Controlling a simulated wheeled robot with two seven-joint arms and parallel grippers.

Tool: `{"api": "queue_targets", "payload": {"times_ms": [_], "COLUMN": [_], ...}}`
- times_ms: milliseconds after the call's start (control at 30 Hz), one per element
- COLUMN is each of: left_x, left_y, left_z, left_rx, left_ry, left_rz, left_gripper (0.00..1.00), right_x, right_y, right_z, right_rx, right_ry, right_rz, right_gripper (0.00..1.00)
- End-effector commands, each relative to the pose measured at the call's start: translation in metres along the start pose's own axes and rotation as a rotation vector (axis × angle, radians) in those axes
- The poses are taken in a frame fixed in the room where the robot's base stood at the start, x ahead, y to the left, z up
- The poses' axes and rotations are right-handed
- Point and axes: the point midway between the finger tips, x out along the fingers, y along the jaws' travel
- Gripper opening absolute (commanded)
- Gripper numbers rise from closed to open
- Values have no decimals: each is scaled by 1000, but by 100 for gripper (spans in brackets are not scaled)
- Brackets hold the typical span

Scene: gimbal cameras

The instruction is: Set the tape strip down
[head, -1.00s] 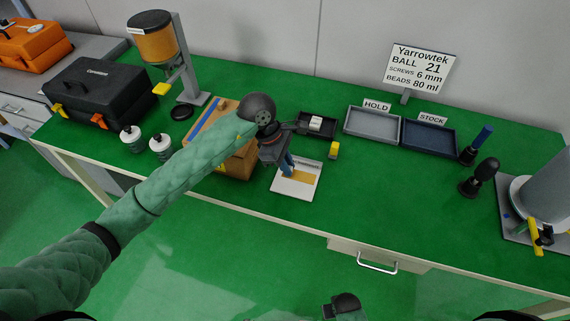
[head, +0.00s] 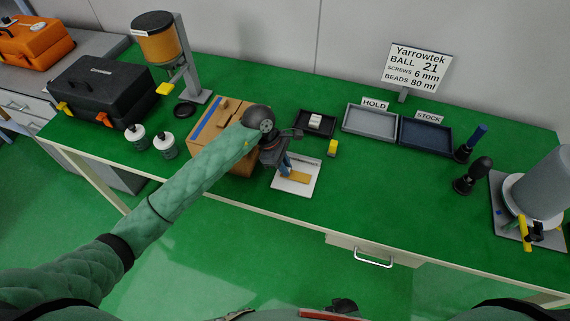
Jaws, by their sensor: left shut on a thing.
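My left gripper (head: 286,172) is shut on the tape strip (head: 299,178), a small tan-yellow piece. The strip shows at the fingertips over a white card (head: 297,190) on the green bench. I cannot tell whether the strip touches the card. The gripper hides its left end and part of the card. Only a dark part, likely of my right arm, shows at the bottom edge; the right gripper itself does not show.
A cardboard box (head: 212,125) with a blue stripe stands left of the card, partly behind my left arm. A black tray (head: 301,130) with a white item and a small yellow block (head: 332,148) are behind it. Grey HOLD (head: 371,130) and blue STOCK (head: 424,149) trays stand right. Bench between is clear.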

Motion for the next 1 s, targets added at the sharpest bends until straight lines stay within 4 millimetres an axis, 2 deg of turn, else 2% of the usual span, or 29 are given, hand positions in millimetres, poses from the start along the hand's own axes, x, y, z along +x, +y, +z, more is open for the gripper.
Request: {"api": "queue_targets", "payload": {"times_ms": [333,367,467,933,1000], "left_x": [2,2,1,-1,-3], "left_y": [0,0,0,0,1], "left_z": [-1,-1,-1,1,-1], "left_rx": [0,0,0,0,1], "left_ry": [1,1,0,0,1], "left_rz": [1,1,0,0,2], "left_gripper": [0,17,37,37,37], "right_x": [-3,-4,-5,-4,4], "right_y": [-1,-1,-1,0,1], "right_z": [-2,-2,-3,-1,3], "right_rx": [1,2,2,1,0], "right_ry": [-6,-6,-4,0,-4], "right_rz": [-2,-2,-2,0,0], "right_gripper": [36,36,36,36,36]}}
